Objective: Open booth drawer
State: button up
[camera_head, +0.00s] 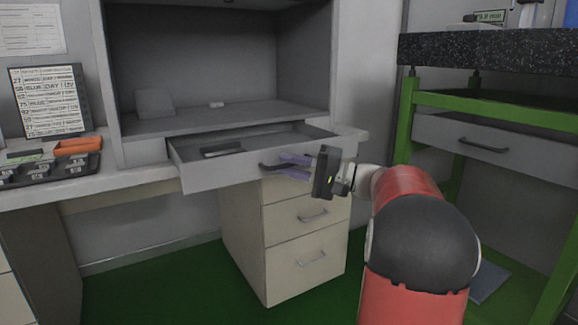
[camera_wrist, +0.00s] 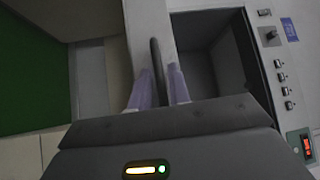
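The booth drawer (camera_head: 222,172) is a grey tray pulled out from under the booth, with its inside showing. It also appears at the right in the wrist view (camera_wrist: 205,72). Its dark bar handle (camera_head: 270,166) is on the front. My gripper (camera_head: 287,164) is at the handle's right part. In the wrist view the two pale purple fingers (camera_wrist: 160,85) stand apart with the handle (camera_wrist: 156,65) between them. A narrow gap seems to show beside the handle; firm contact cannot be made out.
The grey booth (camera_head: 225,60) stands above the drawer. A beige cabinet (camera_head: 300,245) with closed drawers is below. At the left are an orange bin (camera_head: 78,146) and a sign (camera_head: 48,102). A green-framed bench (camera_head: 500,108) stands at the right. Green floor lies clear in front.

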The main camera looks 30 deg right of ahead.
jog(key=v, duration=0.7)
jog(key=shift+s+d, duration=0.1)
jog(key=s+a+f+n+g+h+p, duration=0.1)
jog(key=s+a+f+g+h, duration=0.15)
jog(key=a, duration=0.45)
jog(key=s+a+f+g+h+p, duration=0.1)
jog(key=s+a+g+p, duration=0.15)
jog(key=a, duration=0.45)
jog(key=s+a+f+n+g+h+p, duration=0.1)
jog(key=a+g+h, duration=0.15)
jog(key=a, duration=0.45)
jog(key=s+a+f+n+h+p, duration=0.1)
jog(key=s+f+n+h, duration=0.1)
jog(key=s, duration=0.5)
jog(key=s+a+f+n+h+p, duration=0.1)
jog(key=s+f+n+h+p, duration=0.1)
jog(key=s+h, duration=0.4)
jog(key=shift+s+a+f+n+h+p, duration=0.25)
jog(key=shift+s+f+n, duration=0.25)
jog(key=shift+s+f, duration=0.55)
